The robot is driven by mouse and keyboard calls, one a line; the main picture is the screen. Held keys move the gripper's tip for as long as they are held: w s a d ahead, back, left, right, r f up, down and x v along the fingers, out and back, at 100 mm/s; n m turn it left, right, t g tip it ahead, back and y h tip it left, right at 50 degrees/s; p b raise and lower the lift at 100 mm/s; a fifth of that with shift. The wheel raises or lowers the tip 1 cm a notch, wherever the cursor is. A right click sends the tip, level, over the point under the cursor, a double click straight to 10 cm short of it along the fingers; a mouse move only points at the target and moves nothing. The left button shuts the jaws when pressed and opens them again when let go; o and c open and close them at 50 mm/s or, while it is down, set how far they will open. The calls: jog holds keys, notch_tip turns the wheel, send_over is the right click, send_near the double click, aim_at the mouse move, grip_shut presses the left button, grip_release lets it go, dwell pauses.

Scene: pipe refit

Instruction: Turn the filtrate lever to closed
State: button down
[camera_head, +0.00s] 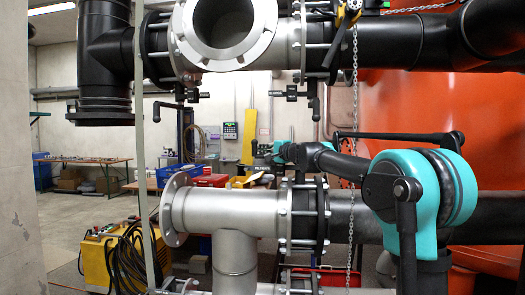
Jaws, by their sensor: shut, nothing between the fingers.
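My gripper (263,152) shows small and dark at the wrist's far end, shut and empty, apart from the handles in the foreground. A small black valve handle (166,107) hangs under the upper pipe at the left. A similar one (314,104) hangs right of centre.
The grey lower pipe tee (225,210) and flanged upper pipe (230,30) fill the middle. A large orange tank (420,100) stands behind at right. A yellow machine with hoses (115,255) stands at lower left; floor beside it is open.

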jog(key=s+d+n+g+y, duration=0.3)
jog(key=s+d, duration=0.5)
jog(key=s, duration=0.5)
jog(key=shift+d+g, duration=0.15)
jog(key=shift+g, duration=0.15)
dwell(1.0)
jog(key=v, duration=1.2)
jog(key=shift+f, duration=0.1)
